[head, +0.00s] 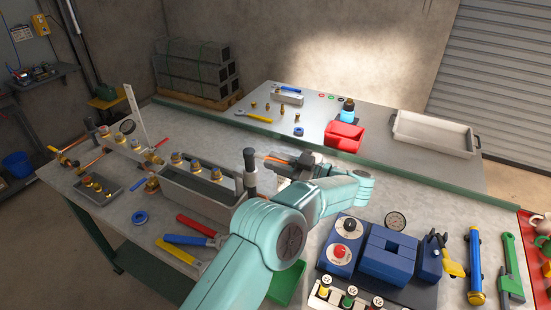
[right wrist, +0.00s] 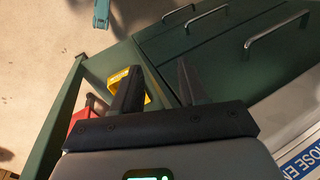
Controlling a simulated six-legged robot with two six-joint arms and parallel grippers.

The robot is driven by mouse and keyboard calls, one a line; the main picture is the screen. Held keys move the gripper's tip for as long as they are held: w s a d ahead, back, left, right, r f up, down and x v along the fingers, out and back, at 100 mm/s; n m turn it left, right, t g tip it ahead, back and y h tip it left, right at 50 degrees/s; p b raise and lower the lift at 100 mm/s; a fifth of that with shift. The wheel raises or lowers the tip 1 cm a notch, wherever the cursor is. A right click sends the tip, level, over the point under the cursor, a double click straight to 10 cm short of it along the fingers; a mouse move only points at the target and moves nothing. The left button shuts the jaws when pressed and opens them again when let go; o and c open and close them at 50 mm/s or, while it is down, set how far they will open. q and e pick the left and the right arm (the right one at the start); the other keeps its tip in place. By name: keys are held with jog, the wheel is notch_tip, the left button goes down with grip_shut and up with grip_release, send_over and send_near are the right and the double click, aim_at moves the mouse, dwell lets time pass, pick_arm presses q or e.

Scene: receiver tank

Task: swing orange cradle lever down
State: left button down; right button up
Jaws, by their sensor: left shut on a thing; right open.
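My left gripper (head: 287,159) is over the middle of the near bench in the head view, its dark fingers pointing left. It is shut on the orange cradle lever (head: 272,156), of which only a thin orange strip shows at the fingertips. The lever's lower part and most of the cradle are hidden behind my gripper and teal arm. A dark upright post with a black knob (head: 250,160) stands just left of the fingertips. My right gripper (right wrist: 157,88) shows only in the right wrist view, open and empty, away from the lever.
A grey trough (head: 200,192) with brass fittings stands left of my left arm. Blue gauge equipment (head: 388,253) stands at the right. A red bin (head: 344,136) and a white tray (head: 434,133) are on the far bench. Green drawers (right wrist: 228,40) face my right gripper.

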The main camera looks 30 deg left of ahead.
pick_arm(q)
jog(key=shift+w+r+n+g+p, duration=0.15)
jog(key=shift+w+n+g+p, duration=0.3)
jog(key=shift+g+p, duration=0.25)
jog(key=shift+w+n+g, duration=0.1)
jog(key=shift+n+g, duration=0.15)
jog(key=shift+g, duration=0.15)
jog(key=c, duration=1.1)
grip_release()
jog(key=shift+o, duration=0.2)
